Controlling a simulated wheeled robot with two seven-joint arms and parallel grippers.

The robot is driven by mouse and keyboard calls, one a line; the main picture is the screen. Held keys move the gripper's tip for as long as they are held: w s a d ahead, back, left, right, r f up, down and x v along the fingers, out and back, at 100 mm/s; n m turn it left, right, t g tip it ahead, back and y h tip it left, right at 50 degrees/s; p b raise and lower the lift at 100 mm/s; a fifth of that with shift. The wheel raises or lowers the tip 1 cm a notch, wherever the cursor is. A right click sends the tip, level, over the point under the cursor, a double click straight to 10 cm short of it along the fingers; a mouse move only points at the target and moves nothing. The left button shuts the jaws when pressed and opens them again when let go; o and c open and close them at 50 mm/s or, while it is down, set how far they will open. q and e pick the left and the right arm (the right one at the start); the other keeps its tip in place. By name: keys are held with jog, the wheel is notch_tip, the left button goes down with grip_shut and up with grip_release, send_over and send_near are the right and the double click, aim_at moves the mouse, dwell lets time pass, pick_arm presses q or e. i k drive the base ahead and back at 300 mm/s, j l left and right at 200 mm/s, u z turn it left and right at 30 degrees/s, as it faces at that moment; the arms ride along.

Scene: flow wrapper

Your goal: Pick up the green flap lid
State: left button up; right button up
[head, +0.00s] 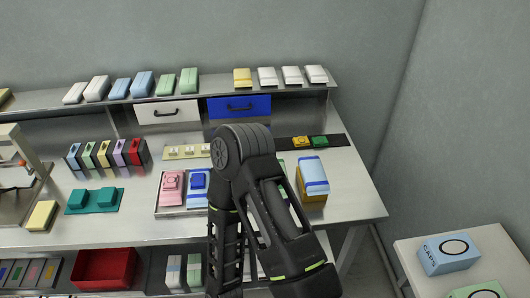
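A small green flap lid (320,141) lies on a black strip (337,140) near the back right of the metal table. A similar yellow lid (301,142) lies just left of it on the same strip. One of my black arms rises from the bottom middle of the head view and bends at a joint in front of the table. It hides the left part of the strip and part of the tray. The green lid itself is not covered. No gripper fingers show, so neither gripper is in view.
A tray (180,212) holds a pink pack (171,188) and a blue pack (198,190). A blue-white pack (313,174) sits on a yellow block (314,198) in front of the strip. A shelf (216,95) runs behind. Bare tabletop (352,188) lies at the right.

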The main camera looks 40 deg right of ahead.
aim_at(321, 141)
jog(key=z, duration=1.95)
